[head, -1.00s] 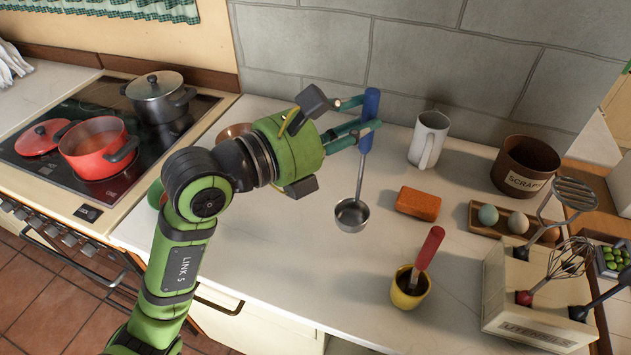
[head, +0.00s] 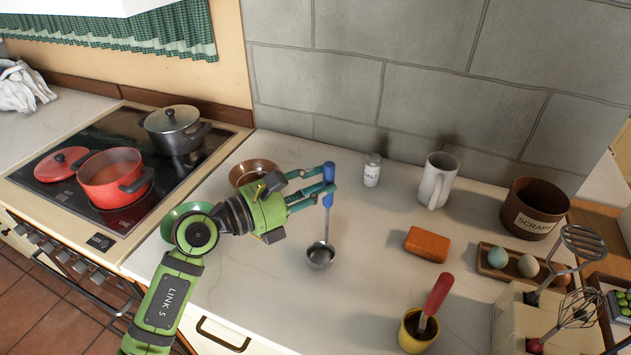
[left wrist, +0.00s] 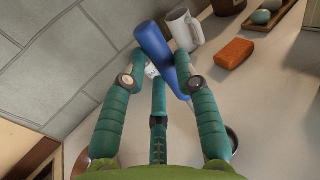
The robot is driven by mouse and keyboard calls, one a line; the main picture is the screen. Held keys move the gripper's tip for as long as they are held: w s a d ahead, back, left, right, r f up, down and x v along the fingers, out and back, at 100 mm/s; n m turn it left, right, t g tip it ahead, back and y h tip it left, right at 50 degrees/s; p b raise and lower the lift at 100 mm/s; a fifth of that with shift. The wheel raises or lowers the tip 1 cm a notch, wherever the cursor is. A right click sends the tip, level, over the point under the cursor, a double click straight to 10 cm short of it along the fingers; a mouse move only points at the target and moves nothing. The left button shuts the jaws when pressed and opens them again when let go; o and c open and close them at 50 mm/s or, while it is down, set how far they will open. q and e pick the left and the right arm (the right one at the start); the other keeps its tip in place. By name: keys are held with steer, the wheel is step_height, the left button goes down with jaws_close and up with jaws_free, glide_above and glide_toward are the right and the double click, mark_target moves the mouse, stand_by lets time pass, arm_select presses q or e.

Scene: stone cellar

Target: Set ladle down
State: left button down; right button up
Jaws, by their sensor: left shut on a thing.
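The ladle has a blue handle (head: 328,180) and a grey metal bowl (head: 320,254). My left gripper (head: 326,187) is shut on the blue handle, and the ladle hangs nearly upright with its bowl low over the white counter (head: 280,300). I cannot tell whether the bowl touches the counter. In the left wrist view the teal fingers (left wrist: 162,75) close around the blue handle (left wrist: 154,45), and the bowl is mostly hidden. My right gripper is in none of the views.
Near the ladle are a copper bowl (head: 252,168), a green bowl (head: 182,218), a salt shaker (head: 372,170), a white mug (head: 436,181) and an orange block (head: 426,244). A yellow pot (head: 414,335) and utensil box (head: 510,318) stand at right. The counter before the ladle is clear.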

arm_select(q)
steer(key=shift+f, duration=0.15)
steer(key=c, duration=0.9)
jaws_free()
steer(key=shift+c, duration=0.2)
steer(key=b+v, duration=0.4)
steer(key=v, duration=0.8)
steer(key=shift+r, duration=0.2)
